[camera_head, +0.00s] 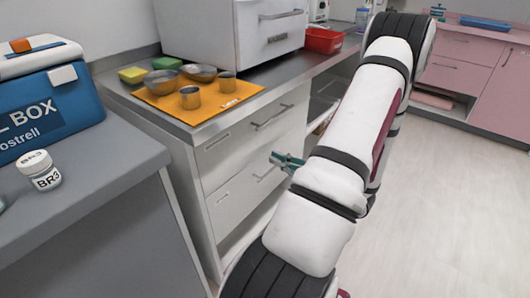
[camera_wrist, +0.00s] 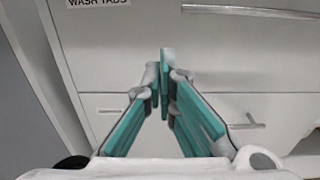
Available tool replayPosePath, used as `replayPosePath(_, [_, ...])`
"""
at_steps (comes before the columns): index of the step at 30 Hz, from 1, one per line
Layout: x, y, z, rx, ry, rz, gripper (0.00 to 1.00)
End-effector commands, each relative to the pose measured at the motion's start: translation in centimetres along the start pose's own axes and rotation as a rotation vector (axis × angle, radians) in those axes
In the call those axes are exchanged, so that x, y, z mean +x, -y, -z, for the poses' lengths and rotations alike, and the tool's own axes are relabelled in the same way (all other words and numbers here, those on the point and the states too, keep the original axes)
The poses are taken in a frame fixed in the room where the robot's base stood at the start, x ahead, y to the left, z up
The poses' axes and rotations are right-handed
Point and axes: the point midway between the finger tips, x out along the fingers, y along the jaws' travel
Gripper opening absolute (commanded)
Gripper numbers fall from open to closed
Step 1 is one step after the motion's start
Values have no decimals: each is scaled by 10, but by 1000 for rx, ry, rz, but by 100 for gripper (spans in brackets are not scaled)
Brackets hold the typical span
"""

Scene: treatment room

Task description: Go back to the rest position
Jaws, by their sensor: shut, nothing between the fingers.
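My gripper (camera_head: 287,161) is in front of the white drawer cabinet (camera_head: 228,180), its teal fingers pointing toward the drawers. In the wrist view the gripper (camera_wrist: 165,62) shows its fingertips together with nothing between them. Drawer fronts (camera_wrist: 170,40) fill the background there, with a metal handle at the upper right and a "WASH TABS" label at the top left. The gripper is apart from anything on the counter. My arm crosses the right middle of the head view and hides part of the cabinet behind it.
An orange mat (camera_head: 160,101) with metal bowls and cups lies on the counter. A red bin (camera_head: 323,40) is farther back. Floor (camera_head: 455,200) at right is clear.

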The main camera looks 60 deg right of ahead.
Motion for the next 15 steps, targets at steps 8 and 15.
replayPosePath(8, [-26,0,0,0,1,0,0])
replayPosePath(15, [-27,0,0,0,0,-2,0])
